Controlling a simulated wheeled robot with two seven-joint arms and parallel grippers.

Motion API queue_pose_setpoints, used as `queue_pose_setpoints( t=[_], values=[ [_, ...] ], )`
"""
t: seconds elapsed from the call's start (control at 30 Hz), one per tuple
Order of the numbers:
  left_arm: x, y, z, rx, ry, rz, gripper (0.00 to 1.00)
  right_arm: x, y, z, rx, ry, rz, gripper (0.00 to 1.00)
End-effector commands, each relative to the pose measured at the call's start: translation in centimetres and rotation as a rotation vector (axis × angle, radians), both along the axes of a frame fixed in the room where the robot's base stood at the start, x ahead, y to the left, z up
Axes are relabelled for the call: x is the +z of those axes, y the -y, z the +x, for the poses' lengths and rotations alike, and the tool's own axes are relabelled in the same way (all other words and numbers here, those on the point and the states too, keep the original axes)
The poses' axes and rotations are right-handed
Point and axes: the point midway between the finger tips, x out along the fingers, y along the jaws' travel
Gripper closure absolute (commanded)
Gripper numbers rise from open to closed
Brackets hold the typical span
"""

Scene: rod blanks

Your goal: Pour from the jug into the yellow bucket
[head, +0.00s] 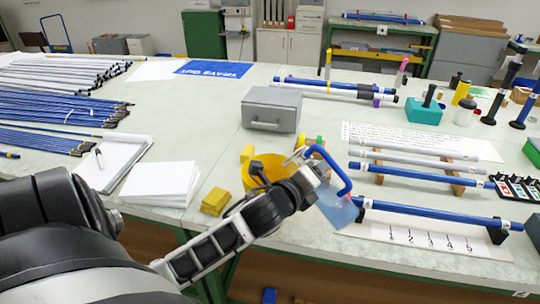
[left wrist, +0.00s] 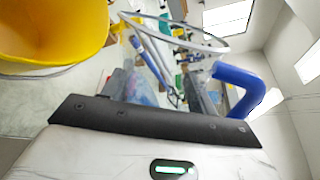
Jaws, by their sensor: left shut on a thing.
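The yellow bucket (head: 258,168) stands on the table, partly hidden behind my left forearm and wrist. Its yellow wall also shows at the upper left of the left wrist view (left wrist: 50,30). The clear jug (head: 338,208) has a thick blue handle and is just right of the bucket. My left gripper (head: 318,176) is shut on the jug, which looks tilted; my wrist hides part of it. In the left wrist view, the jug's clear rim and blue handle (left wrist: 245,85) show beside the bucket. I cannot make out any stream. My right gripper is not in view.
Yellow blocks (head: 215,201) and a white paper stack (head: 160,184) lie left of the bucket. A grey metal box (head: 271,109) stands behind it. Blue rods on supports (head: 430,213) lie close to the right of the jug.

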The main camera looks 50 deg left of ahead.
Motion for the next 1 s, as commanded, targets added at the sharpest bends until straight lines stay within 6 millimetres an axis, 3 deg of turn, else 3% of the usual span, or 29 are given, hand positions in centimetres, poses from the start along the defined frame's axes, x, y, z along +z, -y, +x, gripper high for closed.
queue_pose_setpoints(
  t=[1.0],
  values=[
    [0.5, -0.03, 0.01, 0.0, 0.004, -0.061, 0.74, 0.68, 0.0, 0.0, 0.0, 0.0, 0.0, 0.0]
  ],
)
